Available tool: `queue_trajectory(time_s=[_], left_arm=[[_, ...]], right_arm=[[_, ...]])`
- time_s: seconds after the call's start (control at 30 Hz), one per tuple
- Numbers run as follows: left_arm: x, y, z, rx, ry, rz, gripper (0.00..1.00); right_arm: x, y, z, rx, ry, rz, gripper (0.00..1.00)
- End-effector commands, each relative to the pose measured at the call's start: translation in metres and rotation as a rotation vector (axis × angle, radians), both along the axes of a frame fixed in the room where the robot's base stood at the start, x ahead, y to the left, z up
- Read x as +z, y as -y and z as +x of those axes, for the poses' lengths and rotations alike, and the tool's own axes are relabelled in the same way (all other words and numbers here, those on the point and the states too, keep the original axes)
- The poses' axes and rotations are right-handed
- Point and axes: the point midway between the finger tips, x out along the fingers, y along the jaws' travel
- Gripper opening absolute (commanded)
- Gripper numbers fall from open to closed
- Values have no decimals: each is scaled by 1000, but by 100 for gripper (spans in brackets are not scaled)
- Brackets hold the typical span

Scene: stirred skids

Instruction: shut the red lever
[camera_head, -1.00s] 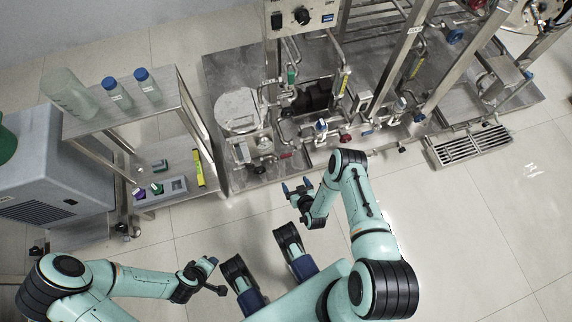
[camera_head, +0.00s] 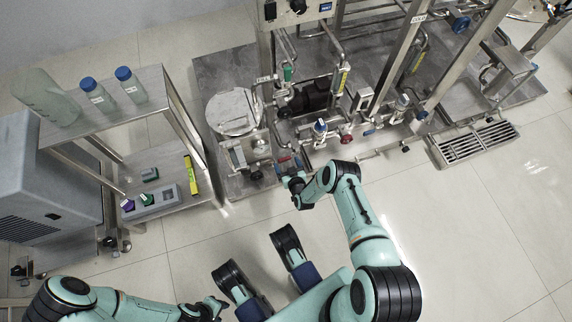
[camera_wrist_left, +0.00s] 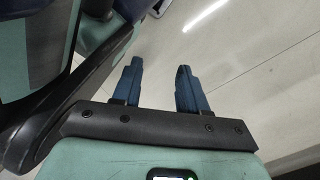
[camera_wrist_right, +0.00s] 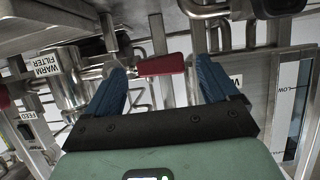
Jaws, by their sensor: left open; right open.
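The red lever (camera_wrist_right: 160,65) shows in the right wrist view between the fingertips of my right gripper (camera_wrist_right: 161,70), lying nearly level across the picture. The jaws are open and not closed on it; whether a finger touches it I cannot tell. In the head view the red lever (camera_head: 284,158) is a small red piece at the skid's front edge, just beyond my right gripper (camera_head: 291,174). My left gripper (camera_head: 217,305) is low in the head view, far from the skid. In the left wrist view my left gripper (camera_wrist_left: 160,70) is open and empty above bare floor.
Pipes, valves and a red round handle (camera_head: 346,139) crowd the skid around the lever. A labelled warm filter (camera_wrist_right: 60,85) stands at left in the right wrist view. A steel shelf (camera_head: 105,125) with bottles stands left. A floor grate (camera_head: 475,143) lies right. Floor before the skid is clear.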

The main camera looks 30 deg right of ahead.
Motion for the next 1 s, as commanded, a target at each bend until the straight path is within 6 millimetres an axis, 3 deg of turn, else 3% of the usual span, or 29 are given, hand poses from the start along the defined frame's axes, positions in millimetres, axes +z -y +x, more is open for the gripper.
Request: queue_trajectory(time_s=[0.4, 0.43, 0.63, 0.67, 1.0], left_arm=[[-4, -1, -10, 3, -34, -2, 43], [-4, -1, -10, 3, -34, -2, 43], [-4, -1, -10, 3, -33, -2, 43], [-4, -1, -10, 2, -33, -2, 43], [1, 0, -1, -1, -3, -1, 43]], right_arm=[[-3, 2, 10, 0, 0, 1, 87], [-3, 2, 10, 0, 0, 1, 84], [-3, 1, 10, 2, 0, 2, 19], [-3, 1, 10, 2, 0, 2, 15], [0, -11, 5, 10, 9, 41, 15]])
